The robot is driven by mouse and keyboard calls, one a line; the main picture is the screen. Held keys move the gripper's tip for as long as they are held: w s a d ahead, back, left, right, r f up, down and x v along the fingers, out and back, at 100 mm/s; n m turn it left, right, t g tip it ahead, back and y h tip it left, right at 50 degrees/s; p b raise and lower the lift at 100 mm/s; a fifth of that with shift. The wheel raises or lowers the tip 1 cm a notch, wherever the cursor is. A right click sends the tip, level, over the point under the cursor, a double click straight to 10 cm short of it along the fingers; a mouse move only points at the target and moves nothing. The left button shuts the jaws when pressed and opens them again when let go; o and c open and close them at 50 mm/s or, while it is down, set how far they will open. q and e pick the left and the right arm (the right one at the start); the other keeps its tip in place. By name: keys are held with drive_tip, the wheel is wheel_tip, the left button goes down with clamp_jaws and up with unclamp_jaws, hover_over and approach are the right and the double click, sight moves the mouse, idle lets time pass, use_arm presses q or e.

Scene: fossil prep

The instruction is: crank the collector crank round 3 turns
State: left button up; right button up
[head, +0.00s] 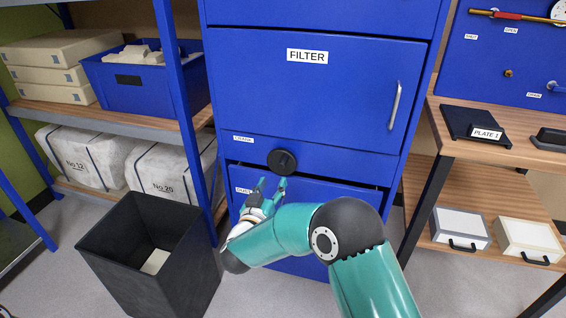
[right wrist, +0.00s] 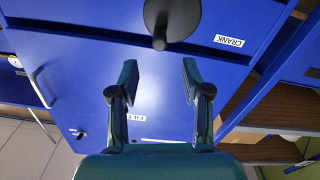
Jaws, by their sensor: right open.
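The collector crank (head: 282,161) is a round black disc on the blue cabinet front, below the FILTER door. In the right wrist view the crank (right wrist: 172,16) is at the top, partly cut off, with a dark knob (right wrist: 160,43) standing out from it. My right gripper (head: 272,186) is just below the crank in the head view, its teal fingers pointing up at it. In the right wrist view the open jaws (right wrist: 158,72) are spread with nothing between them. The knob shows just beyond the gap, apart from the fingers. My left gripper is not in view.
The blue FILTER door (head: 307,90) with a grey handle (head: 394,105) is above the crank. A dark open bin (head: 130,262) stands on the floor at left. A wooden bench (head: 512,140) stands close at right. Shelves with boxes and wrapped blocks are at left.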

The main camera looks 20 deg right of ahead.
sight(281, 167)
drive_tip(key=x, duration=1.1)
drive_tip(key=shift+s, duration=0.1)
clamp_jaws()
